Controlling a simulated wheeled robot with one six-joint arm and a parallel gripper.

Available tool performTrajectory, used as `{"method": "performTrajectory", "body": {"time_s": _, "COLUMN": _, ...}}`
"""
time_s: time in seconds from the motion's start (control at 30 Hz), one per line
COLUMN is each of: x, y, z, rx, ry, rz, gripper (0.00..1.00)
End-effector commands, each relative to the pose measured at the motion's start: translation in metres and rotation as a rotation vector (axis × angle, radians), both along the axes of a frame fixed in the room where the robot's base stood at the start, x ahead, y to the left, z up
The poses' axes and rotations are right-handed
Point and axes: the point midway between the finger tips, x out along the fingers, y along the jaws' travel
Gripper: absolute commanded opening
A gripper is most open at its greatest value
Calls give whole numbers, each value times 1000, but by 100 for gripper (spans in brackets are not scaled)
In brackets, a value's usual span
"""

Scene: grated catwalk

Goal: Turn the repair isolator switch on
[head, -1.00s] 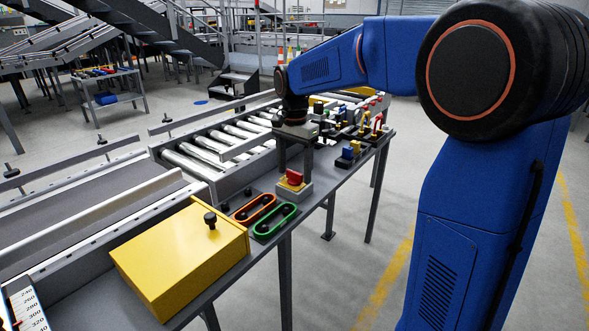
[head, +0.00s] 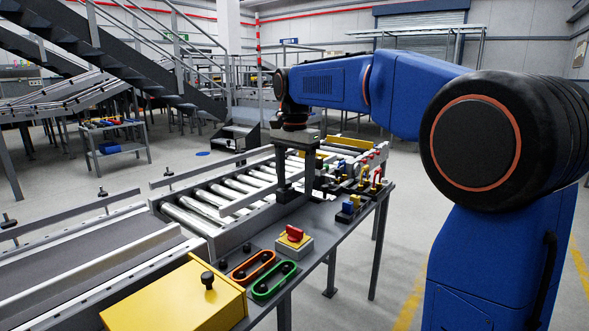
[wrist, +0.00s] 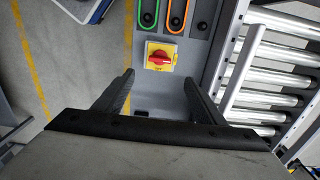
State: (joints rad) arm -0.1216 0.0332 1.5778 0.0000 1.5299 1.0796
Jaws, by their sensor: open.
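The repair isolator switch is a red rotary knob on a yellow plate (head: 293,236) on a grey box, standing on the grey bench. In the wrist view the switch (wrist: 160,58) lies just past the fingertips, roughly centred between them, with the knob's bar lying nearly crosswise in the picture. My gripper (head: 298,190) points down above the bench, behind the switch in the head view and clear of it. Its two fingers are spread wide with nothing between them, as the wrist view (wrist: 159,80) shows. On or off markings are too small to read.
An orange oval (head: 252,266) and a green oval (head: 274,280) lie in front of the switch, near a yellow box (head: 180,300). A roller conveyor (head: 225,195) runs along the left. Small coloured parts (head: 350,207) stand behind and right.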

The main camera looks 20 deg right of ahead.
Motion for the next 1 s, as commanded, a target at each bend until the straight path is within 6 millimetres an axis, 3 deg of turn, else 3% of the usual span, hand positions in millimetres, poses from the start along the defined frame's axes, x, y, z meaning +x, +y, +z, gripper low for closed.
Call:
{"method": "performTrajectory", "body": {"time_s": 0.1, "x": 1, "y": 0, "z": 19, "rx": 0, "ry": -2, "rz": 0, "gripper": 64}}
{"method": "performTrajectory", "body": {"time_s": 0.3, "x": 0, "y": 0, "z": 35, "rx": 0, "ry": -1, "rz": 0, "gripper": 64}}
{"method": "performTrajectory", "body": {"time_s": 0.73, "x": -2, "y": -1, "z": 37, "rx": 0, "ry": -2, "rz": 4, "gripper": 64}}
{"method": "performTrajectory", "body": {"time_s": 0.87, "x": -17, "y": -5, "z": 36, "rx": 2, "ry": -20, "rz": 39, "gripper": 64}}
{"method": "performTrajectory", "body": {"time_s": 1.0, "x": -50, "y": -14, "z": 28, "rx": 2, "ry": -57, "rz": 126, "gripper": 64}}
